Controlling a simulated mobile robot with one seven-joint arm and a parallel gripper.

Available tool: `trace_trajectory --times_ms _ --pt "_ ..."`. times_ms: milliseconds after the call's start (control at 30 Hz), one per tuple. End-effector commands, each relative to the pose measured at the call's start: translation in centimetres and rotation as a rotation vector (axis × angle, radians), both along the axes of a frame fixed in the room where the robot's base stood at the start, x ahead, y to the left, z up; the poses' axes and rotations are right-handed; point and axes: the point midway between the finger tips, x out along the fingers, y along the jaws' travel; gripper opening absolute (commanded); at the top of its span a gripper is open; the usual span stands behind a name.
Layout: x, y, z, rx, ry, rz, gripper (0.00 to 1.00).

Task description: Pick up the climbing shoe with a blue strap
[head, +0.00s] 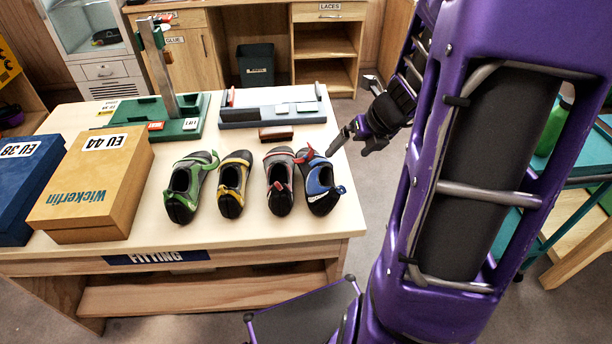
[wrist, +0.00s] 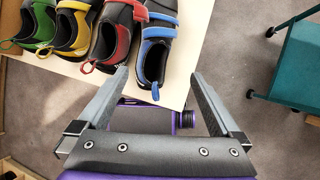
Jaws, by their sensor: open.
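The climbing shoe with a blue strap (head: 321,188) is the rightmost in a row of shoes on the table. It is blue and black, with a blue heel loop, and stands upright near the table's right edge. In the wrist view the same blue shoe (wrist: 156,52) lies ahead of my gripper, its heel loop toward me and between the lines of the fingers. My gripper (head: 353,113) is open and empty, at the table's right edge beside the shoe. Both fingers also show in the wrist view (wrist: 160,76). A red tab lies close to the blue shoe's strap area.
The red-and-grey shoe (head: 280,182) stands close on the left of the blue one. Yellow (head: 234,184) and green (head: 190,187) shoes follow. Behind are a grey tray (head: 272,113) and a green measuring stand (head: 190,125). Shoe boxes (head: 92,185) stand left. A teal stand (wrist: 300,65) is at right.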

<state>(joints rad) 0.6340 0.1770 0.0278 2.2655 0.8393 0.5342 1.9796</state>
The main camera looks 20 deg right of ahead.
Motion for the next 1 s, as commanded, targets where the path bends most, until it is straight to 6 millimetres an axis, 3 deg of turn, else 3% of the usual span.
trace_trajectory --times_ms 167,700,1000 --pt "0.4 0.6 0.7 0.038 -0.032 -0.044 1.00" --pt "5.0 2.0 -7.3 0.040 -0.031 -0.045 1.00" --pt "6.3 2.4 -9.4 0.036 -0.033 -0.044 1.00"
